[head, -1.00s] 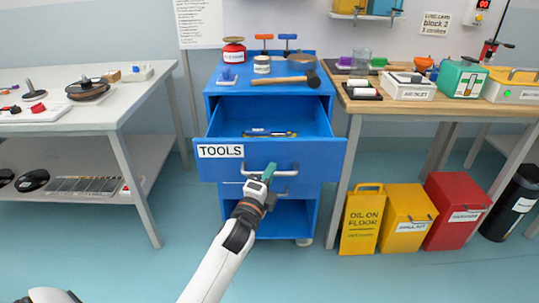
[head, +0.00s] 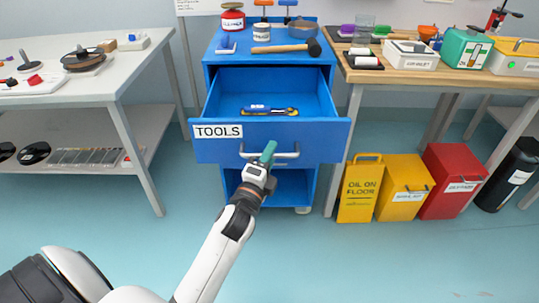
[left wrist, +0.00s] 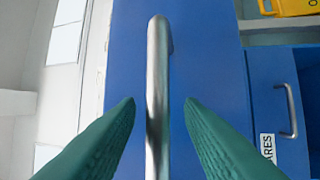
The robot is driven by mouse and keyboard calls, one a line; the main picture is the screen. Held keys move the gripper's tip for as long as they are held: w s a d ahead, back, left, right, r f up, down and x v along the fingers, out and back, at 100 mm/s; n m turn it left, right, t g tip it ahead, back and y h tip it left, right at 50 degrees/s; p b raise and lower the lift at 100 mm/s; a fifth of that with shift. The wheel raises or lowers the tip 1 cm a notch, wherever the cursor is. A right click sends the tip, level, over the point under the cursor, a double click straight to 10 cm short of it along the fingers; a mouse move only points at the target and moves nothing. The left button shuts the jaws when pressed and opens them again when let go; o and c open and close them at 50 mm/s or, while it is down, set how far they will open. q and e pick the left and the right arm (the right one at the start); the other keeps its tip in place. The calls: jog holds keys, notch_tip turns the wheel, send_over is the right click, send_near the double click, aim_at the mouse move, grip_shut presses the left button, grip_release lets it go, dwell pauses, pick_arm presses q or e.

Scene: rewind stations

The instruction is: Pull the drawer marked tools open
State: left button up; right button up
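The blue drawer marked TOOLS (head: 311,139) is pulled out of the blue cabinet, its inside showing from above. A blue-handled tool (head: 268,110) lies in it. Its silver bar handle (head: 286,155) is on the front. My left gripper (head: 267,151) is at the handle. In the left wrist view, the handle (left wrist: 158,75) runs between my two green fingers (left wrist: 160,105), which stand apart with a gap on each side. My right gripper is not in view.
The cabinet top (head: 222,59) holds a hammer, a pan and tins. A white table (head: 100,82) stands left, a wooden bench (head: 430,76) right. Yellow and red bins (head: 456,180) stand on the floor at right. Floor in front of the cabinet is clear apart from my arm.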

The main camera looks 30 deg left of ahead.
pick_arm(q)
jog(key=v, duration=1.2)
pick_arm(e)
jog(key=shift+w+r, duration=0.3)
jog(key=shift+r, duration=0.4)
pick_arm(q)
jog(key=shift+a, duration=0.1)
